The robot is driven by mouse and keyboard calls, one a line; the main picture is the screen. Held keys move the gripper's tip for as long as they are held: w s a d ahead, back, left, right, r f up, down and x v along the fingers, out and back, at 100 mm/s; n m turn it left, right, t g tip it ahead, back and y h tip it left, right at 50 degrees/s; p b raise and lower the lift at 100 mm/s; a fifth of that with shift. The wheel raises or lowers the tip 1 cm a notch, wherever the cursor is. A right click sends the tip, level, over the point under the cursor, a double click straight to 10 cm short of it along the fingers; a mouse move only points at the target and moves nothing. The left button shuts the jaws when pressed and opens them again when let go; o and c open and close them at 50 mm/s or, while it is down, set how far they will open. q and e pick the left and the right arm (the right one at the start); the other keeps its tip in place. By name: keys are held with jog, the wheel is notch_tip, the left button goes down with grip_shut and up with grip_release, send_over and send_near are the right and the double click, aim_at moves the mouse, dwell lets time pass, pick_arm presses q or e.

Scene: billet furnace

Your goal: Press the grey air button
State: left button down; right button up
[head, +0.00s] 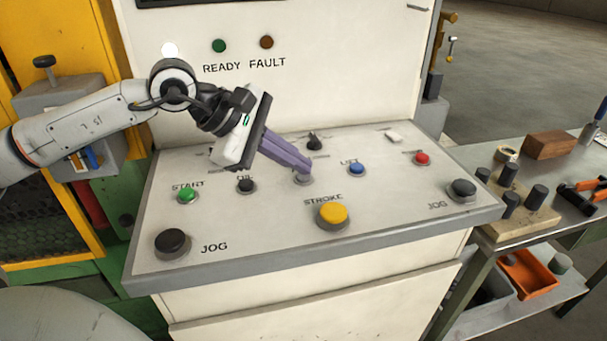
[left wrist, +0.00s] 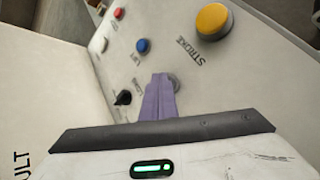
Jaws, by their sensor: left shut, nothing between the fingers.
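The grey button (head: 304,179) sits in the middle of the sloping control panel (head: 250,225), behind the yellow STROKE button (head: 333,213). Its label is hidden behind my gripper. My left gripper (head: 303,170) is shut and empty, with its purple fingers pointing down and right onto the grey button. The fingertips overlap the button, and I cannot tell whether it is pushed in. In the left wrist view, the shut fingers (left wrist: 160,88) partly cover the grey button (left wrist: 174,84). My right gripper is not in view.
Close by are the blue LIFT button (head: 356,169), a black knob (head: 314,142), a black OIL button (head: 246,185) and the green START button (head: 187,195). A red button (head: 422,158) and black JOG buttons (head: 172,243) are farther off. A cluttered bench (head: 560,210) stands right.

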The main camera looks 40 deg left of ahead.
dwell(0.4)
pick_arm(q)
jog(key=shift+r+p, duration=0.55)
jog(key=shift+r, duration=0.2)
notch_tip(320, 180, up, 5)
jog(key=p, duration=0.3)
jog(key=shift+p, duration=0.4)
dwell(0.5)
